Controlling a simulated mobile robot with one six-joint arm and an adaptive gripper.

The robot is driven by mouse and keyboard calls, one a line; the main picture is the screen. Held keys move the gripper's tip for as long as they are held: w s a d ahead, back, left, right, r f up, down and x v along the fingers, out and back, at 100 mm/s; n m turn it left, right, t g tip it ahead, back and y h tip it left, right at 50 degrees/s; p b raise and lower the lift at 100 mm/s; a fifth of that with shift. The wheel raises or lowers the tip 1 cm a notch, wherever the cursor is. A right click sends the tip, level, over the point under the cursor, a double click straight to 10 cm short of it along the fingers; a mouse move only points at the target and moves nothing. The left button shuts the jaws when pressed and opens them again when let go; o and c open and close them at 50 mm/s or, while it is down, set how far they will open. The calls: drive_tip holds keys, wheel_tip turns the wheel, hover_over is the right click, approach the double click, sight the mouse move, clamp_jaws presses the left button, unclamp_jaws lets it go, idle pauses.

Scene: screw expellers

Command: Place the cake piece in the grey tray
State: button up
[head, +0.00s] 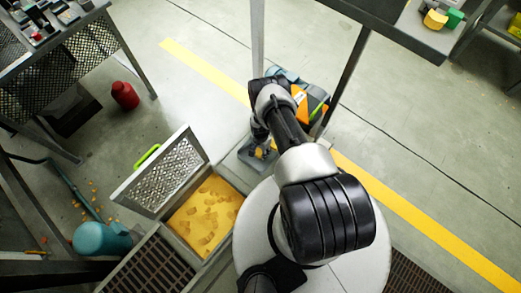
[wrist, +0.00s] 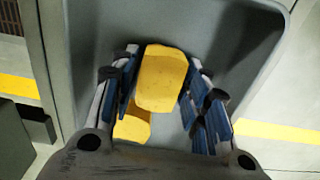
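In the wrist view a yellow cake piece (wrist: 162,78) sits between the blue-padded fingers of my gripper (wrist: 163,70), which close in on its two sides. Below it, a second yellow piece (wrist: 132,125) lies on the floor of the grey tray (wrist: 90,20), partly covered by the nearer piece and the gripper. The tray walls surround the fingers. In the head view my gripper (head: 262,143) points down over the grey tray (head: 247,162), with a bit of yellow showing at the fingers. My arm hides much of the tray there.
An open press box (head: 205,255) holding several yellow pieces stands beside the tray, its perforated lid (head: 160,172) raised. An orange and grey object (head: 308,100) is behind my wrist.

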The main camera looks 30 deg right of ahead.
drive_tip(key=shift+o, duration=1)
